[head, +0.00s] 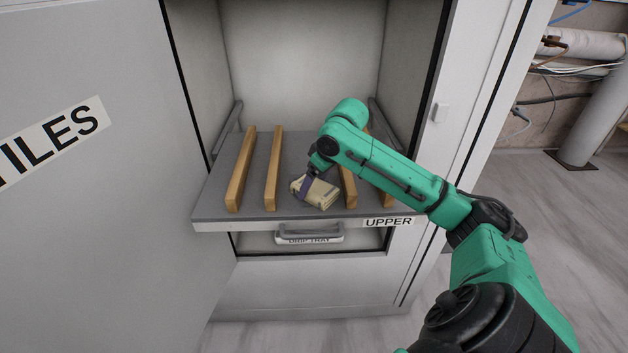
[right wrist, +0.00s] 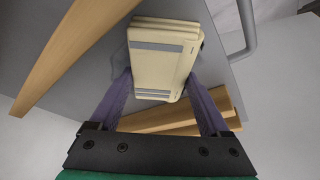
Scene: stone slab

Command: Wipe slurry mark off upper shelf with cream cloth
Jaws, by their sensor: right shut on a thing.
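The cream cloth (head: 318,194), a folded pad with grey bands, is at the front middle of the upper shelf (head: 222,209). My right gripper (head: 308,184) is shut on the cloth, with its purple fingers on either side of it. In the right wrist view the cloth (right wrist: 163,52) sits between the fingertips over the grey shelf surface. I cannot tell whether the cloth touches the shelf. I see no slurry mark; the cloth and arm hide part of the shelf. My left gripper is not in view.
Several wooden strips (head: 241,170) run front to back on the shelf, on both sides of the cloth. A drip tray with a handle (head: 309,233) is below. The open door (head: 90,230) labelled TILES fills the left. The shelf stands pulled out of the cabinet.

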